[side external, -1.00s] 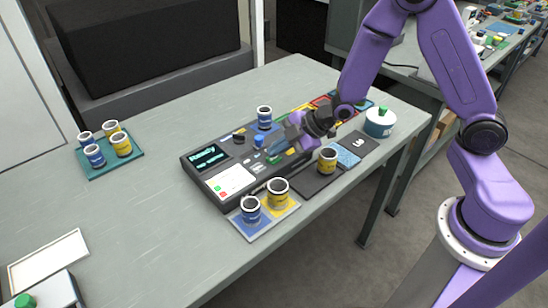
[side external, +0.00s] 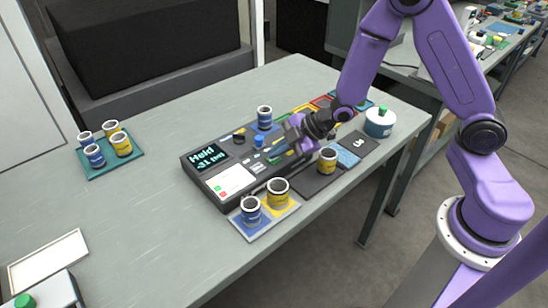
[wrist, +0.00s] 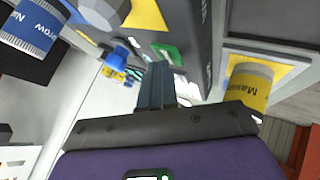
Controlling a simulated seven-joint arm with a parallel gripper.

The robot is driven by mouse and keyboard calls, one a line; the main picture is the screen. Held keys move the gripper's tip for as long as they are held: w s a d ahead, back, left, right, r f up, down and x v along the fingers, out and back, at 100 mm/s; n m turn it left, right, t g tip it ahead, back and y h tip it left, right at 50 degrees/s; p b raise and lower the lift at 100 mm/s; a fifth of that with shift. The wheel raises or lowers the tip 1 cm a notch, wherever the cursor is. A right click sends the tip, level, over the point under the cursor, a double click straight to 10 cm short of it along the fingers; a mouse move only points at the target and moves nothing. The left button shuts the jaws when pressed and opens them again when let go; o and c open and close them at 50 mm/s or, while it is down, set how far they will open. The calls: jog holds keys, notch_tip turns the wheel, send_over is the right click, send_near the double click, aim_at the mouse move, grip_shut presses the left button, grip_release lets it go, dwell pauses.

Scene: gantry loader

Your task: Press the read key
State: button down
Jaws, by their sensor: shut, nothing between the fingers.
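The dark console (side external: 228,160) lies on the grey bench, and its display (side external: 208,156) reads "Held" with a smaller second line that is hard to read. My gripper (side external: 284,152) is over the right part of the console, fingers shut and empty. In the wrist view my shut fingers (wrist: 155,84) point toward the panel, close to a green key (wrist: 168,52). Which key is the read key cannot be told, as labels are too small. Contact between the fingertips and the panel cannot be told.
More tins (side external: 278,192) stand on a pad at the front. A teal tray (side external: 104,168) holds several tins. The left bench is mostly clear.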

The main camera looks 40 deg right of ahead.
aim_at(279, 163)
jog(key=shift+r, duration=0.8)
jog(key=shift+r, duration=2.5)
jog(key=shift+s, duration=0.1)
jog(key=s+d+r+m+g+h, duration=0.1)
jog(key=s+d+r+g+h, duration=0.1)
jog(key=s, duration=0.7)
jog(key=s+d+r+m+g+h, duration=0.2)
jog(key=s, duration=0.8)
jog(key=s+d+r+m+g+h, duration=0.1)
jog(key=s+d+r+g, duration=0.1)
jog(key=s, duration=0.8)
jog(key=shift+r+m+g+h, duration=0.25)
jog(key=shift+m+g+h, duration=0.05)
jog(key=shift+m+h, duration=0.1)
